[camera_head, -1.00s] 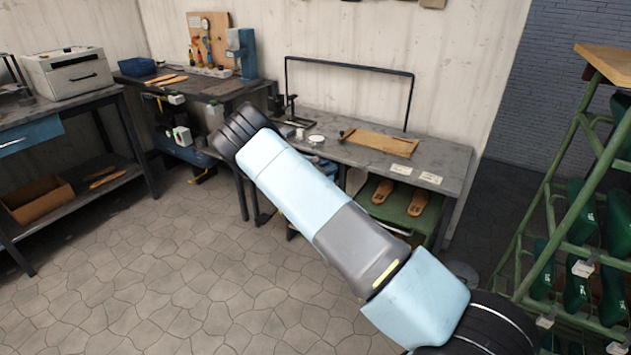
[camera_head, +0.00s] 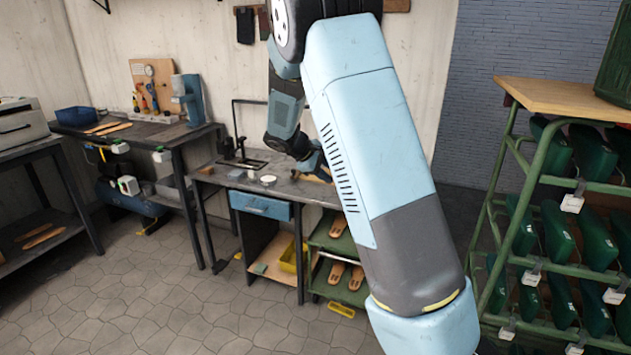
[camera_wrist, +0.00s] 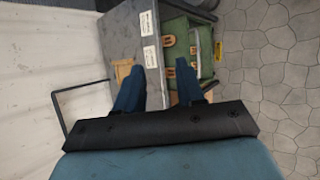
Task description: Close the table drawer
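The blue table drawer (camera_head: 262,206) is under the left part of the middle workbench's top (camera_head: 225,178) in the head view. Its front faces me; I cannot tell how far it stands out. My gripper (camera_head: 318,168) is above the bench top, right of and higher than the drawer, partly hidden behind my arm. In the wrist view my gripper (camera_wrist: 160,82) has its two blue fingers apart with nothing between them, over the bench top (camera_wrist: 120,40) and its front edge. The drawer is not clearly visible in the wrist view.
A green rack (camera_head: 338,238) with sandal soles and a yellow bin (camera_head: 291,257) are under the bench. A thin black frame (camera_head: 235,125) stands at the bench's back. A green shelf with a wooden top (camera_head: 565,98) stands right. The stone floor (camera_head: 190,300) in front is clear.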

